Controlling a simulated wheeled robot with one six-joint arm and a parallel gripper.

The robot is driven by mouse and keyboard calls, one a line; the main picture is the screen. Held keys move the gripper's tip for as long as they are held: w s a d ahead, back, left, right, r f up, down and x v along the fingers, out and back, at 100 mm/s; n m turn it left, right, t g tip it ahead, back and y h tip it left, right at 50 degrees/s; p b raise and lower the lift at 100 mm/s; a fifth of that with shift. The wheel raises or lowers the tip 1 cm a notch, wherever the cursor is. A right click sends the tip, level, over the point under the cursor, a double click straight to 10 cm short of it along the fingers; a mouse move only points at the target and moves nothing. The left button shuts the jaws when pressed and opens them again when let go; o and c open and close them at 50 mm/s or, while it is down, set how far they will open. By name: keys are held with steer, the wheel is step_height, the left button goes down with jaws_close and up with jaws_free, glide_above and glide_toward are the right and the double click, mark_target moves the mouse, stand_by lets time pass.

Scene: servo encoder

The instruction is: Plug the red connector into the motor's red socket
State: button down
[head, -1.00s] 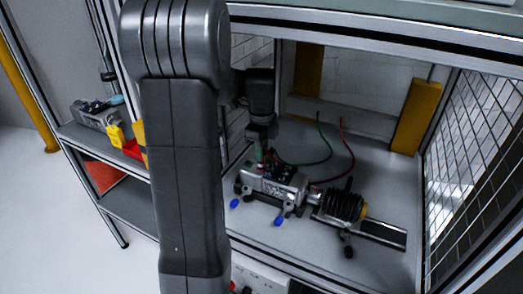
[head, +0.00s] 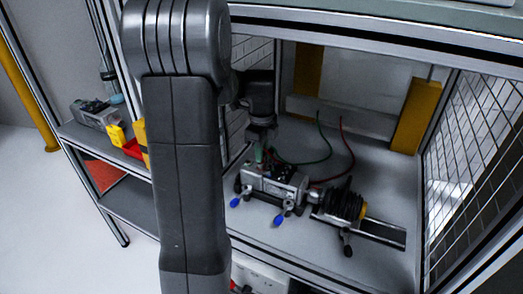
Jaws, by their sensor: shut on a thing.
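The motor (head: 276,182) sits clamped on the bench inside the frame, right of my arm, with blue-tipped clamp handles at its front. My gripper (head: 260,152) points down just above the motor's left rear part. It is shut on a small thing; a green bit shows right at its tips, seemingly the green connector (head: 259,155). A green cable (head: 325,143) loops from there to the back wall. A red cable (head: 350,150) hangs from the back and runs down behind the motor. Its red connector and the red socket are too small or hidden to make out.
A black coupling (head: 345,204) on a rail stands right of the motor. A mesh panel (head: 470,160) closes the right side. Yellow posts (head: 412,117) stand at the back. A shelf at left holds another unit and yellow and red bins (head: 132,148).

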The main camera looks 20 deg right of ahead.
steer(key=shift+f, duration=0.2)
steer(key=c, duration=1.2)
jaws_free()
steer(key=shift+c, duration=0.2)
step_height(320, 180, up, 8)
steer(key=shift+f+p, duration=0.2)
steer(key=shift+p, duration=0.65)
steer(key=shift+f, duration=0.15)
